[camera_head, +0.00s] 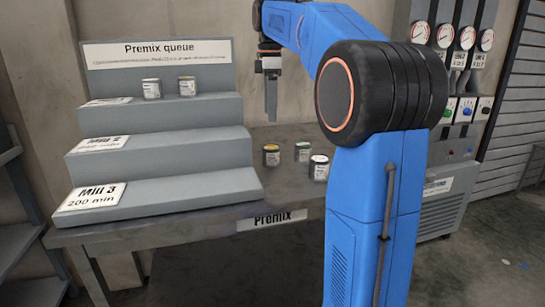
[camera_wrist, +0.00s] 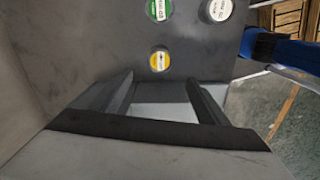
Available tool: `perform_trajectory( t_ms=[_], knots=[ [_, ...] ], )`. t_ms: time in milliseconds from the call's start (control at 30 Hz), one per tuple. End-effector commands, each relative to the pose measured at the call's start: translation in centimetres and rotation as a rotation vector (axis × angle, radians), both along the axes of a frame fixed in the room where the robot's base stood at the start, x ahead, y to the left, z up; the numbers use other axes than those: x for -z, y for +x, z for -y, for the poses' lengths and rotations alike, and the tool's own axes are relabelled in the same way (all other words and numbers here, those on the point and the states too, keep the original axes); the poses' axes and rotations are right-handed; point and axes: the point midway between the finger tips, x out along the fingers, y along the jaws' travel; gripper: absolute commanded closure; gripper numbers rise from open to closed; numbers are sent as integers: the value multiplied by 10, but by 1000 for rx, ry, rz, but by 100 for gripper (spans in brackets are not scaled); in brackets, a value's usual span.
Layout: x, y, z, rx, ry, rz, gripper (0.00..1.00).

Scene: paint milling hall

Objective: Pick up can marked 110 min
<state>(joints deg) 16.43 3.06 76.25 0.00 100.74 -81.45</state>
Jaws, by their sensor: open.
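Three cans stand on the grey table: one with a yellow lid (camera_head: 271,156), one with a green lid (camera_head: 302,152) and one with a white lid (camera_head: 319,168). Two more cans, a left one (camera_head: 151,89) and a right one (camera_head: 187,86), stand on the top step of the rack. I cannot read "110 min" on any can. My gripper (camera_head: 271,108) is open and empty, pointing down above the table near the yellow-lidded can. In the wrist view the yellow lid (camera_wrist: 159,61), green lid (camera_wrist: 159,9) and white lid (camera_wrist: 217,10) lie beyond my open fingers (camera_wrist: 162,82).
The stepped rack (camera_head: 185,150) carries a "Premix queue" sign (camera_head: 158,53) and a "Mill 3, 200 min" label (camera_head: 94,196); its lower two steps are free of cans. The table (camera_head: 190,228) has a "Premix" plate. A gauge panel (camera_head: 455,70) stands at the right.

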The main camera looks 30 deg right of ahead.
Motion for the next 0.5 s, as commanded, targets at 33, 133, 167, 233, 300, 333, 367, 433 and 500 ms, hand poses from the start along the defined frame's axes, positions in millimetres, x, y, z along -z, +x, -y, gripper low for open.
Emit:
perform_trajectory(
  t_ms=[33,133,167,233,300,333,367,433,500],
  knots=[
    [9,-1,0,0,1,-2,31],
    [27,-1,0,1,1,-2,31],
    [33,-1,0,1,1,-2,31],
    [45,-1,0,1,1,-2,31],
    [57,-1,0,1,1,-3,31],
    [61,-1,0,1,0,-1,31],
    [65,-1,0,1,0,-1,31],
    [73,-1,0,1,0,-1,31],
    [79,0,0,1,0,0,31]
  ],
)
